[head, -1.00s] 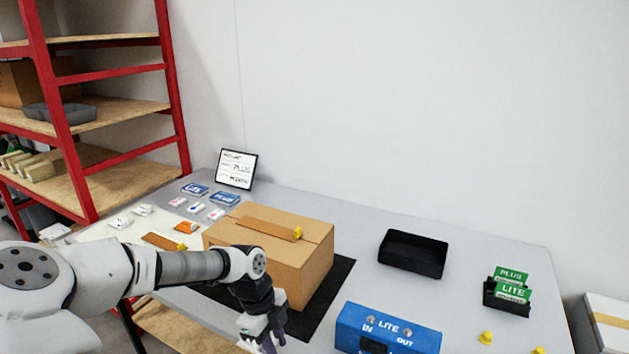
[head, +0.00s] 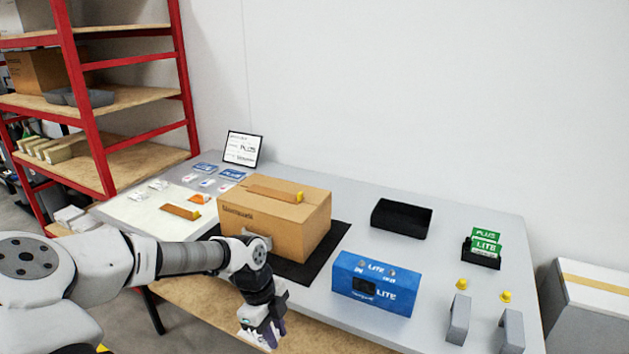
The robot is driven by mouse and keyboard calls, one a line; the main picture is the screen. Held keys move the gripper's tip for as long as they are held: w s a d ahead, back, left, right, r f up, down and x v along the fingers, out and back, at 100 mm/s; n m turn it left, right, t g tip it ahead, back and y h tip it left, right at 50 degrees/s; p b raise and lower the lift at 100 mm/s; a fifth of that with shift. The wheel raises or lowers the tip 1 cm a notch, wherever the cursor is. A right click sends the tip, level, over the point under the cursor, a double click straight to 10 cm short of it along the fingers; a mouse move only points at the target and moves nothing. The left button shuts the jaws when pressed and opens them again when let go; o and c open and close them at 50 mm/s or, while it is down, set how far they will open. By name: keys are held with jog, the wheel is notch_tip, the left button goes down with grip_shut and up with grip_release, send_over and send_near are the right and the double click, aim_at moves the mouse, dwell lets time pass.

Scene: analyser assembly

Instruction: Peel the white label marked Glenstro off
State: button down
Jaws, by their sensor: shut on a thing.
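My gripper (head: 264,332) points down in front of the table's near edge, low in the head view. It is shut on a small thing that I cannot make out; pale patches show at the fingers. A closed brown cardboard box (head: 262,218) stands on a black mat (head: 318,262), behind my gripper. Dark print, too small to read surely, runs along its upper front. A greyish-white patch (head: 258,241) shows low on its front, partly behind my arm. I can read no Glenstro marking in this view.
A blue LITE unit (head: 345,282) stands right of the mat, with a black tray (head: 402,218) behind it. Green cards (head: 485,244) stand in a holder at right. Two grey brackets (head: 459,318) stand at front right. A red-framed shelf (head: 95,130) is at left.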

jog(key=b+x, duration=0.4)
jog(key=shift+w+a+f, duration=0.1)
jog(key=shift+w+a, duration=0.05)
jog(key=shift+a, duration=0.25)
jog(key=shift+w+f, duration=0.1)
jog(key=shift+w, duration=0.05)
